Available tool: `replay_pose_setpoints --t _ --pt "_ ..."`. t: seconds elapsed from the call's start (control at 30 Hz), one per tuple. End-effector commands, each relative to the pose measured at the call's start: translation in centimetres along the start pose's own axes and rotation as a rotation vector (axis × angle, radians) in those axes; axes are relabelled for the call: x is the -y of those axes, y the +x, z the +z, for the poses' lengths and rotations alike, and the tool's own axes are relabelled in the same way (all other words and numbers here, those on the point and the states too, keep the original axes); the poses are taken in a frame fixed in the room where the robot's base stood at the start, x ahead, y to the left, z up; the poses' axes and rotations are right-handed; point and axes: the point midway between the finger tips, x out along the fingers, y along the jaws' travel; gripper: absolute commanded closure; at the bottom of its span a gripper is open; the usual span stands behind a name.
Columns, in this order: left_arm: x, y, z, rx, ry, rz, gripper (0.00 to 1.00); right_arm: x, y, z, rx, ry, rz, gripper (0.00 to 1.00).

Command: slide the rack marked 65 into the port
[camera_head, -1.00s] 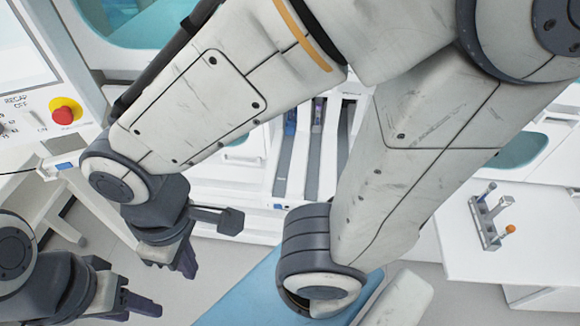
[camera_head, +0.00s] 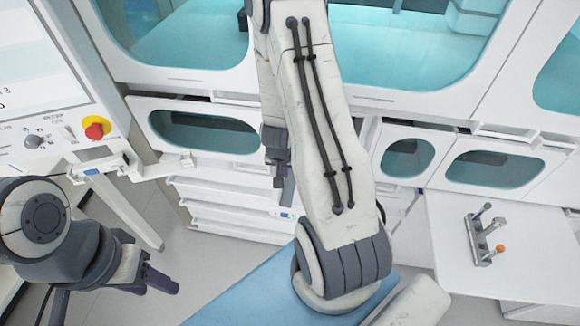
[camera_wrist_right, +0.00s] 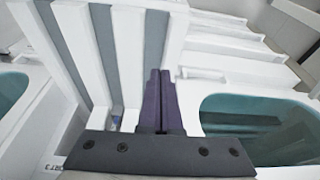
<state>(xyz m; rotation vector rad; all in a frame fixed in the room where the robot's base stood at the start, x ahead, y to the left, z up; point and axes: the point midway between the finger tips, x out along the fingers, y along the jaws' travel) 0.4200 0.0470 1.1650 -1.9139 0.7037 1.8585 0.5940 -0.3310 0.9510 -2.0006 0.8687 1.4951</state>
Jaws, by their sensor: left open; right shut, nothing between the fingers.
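No marking 65 can be read in any view, so I cannot pick out that rack or its port. In the right wrist view, white lanes with grey strips (camera_wrist_right: 103,45) lie left of my fingers, and a small blue-and-white piece (camera_wrist_right: 117,117) sits low between them. My right gripper (camera_head: 284,190) is beside the white bench front, partly hidden behind my right arm; its dark purple fingers (camera_wrist_right: 163,100) are together and empty in the wrist view. My left gripper (camera_head: 155,283) is low at the left, open, away from the bench.
A red button on yellow (camera_head: 97,128) is on the panel at left. White cabinets with teal windows (camera_head: 205,132) line the back. Open floor lies between.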

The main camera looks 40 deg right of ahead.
Motion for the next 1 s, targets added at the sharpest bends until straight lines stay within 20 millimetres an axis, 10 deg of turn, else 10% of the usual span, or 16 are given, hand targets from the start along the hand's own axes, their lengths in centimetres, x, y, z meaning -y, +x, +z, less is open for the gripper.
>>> replay_pose_setpoints --t 0.67,1.0 --pt "0.0 -0.4 0.0 0.0 0.0 0.0 0.5 -1.5 10.7 -0.3 -0.006 0.031 0.023 1.0" --pt "-0.2 -2.5 -0.1 0.0 0.0 0.0 0.5 -1.6 11.5 -4.2 -0.011 0.033 0.022 1.0"
